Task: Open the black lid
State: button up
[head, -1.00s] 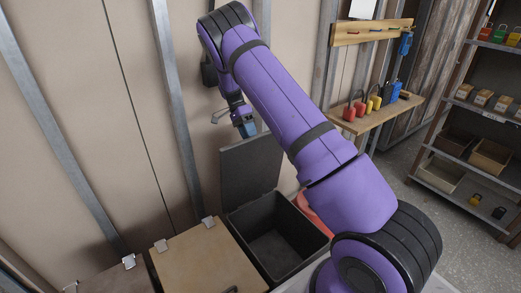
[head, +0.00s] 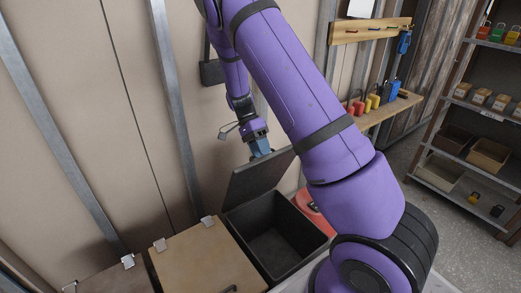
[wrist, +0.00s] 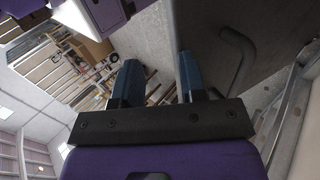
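The black lid (head: 258,178) is hinged on the black bin (head: 240,236).
A closed wooden lid (head: 205,262) is left of the bin, and a red object (head: 312,210) lies to its right. The wall with metal studs (head: 177,110) is close behind. A peg shelf with padlocks (head: 372,105) and a storage rack (head: 470,150) stand to the right.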

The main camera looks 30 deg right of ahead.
jog(key=c, duration=0.7)
jog(key=shift+s+d+t+y, duration=0.15)
jog(key=shift+d+t+y, duration=0.1)
jog(key=shift+t, duration=0.35)
jog(key=shift+s+d+t+y, duration=0.15)
jog(key=shift+d+t, duration=0.05)
jog(key=shift+t, duration=0.4)
grip_shut()
jog(key=t, duration=0.2)
jog(key=shift+d+t, duration=0.3)
jog(key=shift+t, duration=0.1)
jog(key=shift+d+r+t, duration=0.25)
jog(key=shift+r+t, duration=0.3)
jog(key=shift+t, duration=0.55)
jog(key=r+t, duration=0.3)
jog(key=t, duration=0.1)
jog(key=shift+w+d+r, duration=0.15)
jog(key=shift+d+r, duration=0.2)
jog(key=shift+r, duration=0.05)
jog(key=shift+w+d+x, duration=0.1)
jog(key=shift+d+x, duration=0.05)
jog(key=shift+x, duration=2.35)
jog(key=shift+w+d+x, duration=0.1)
jog(key=shift+w+x, duration=0.05)
jog(key=shift+x, duration=2.3)
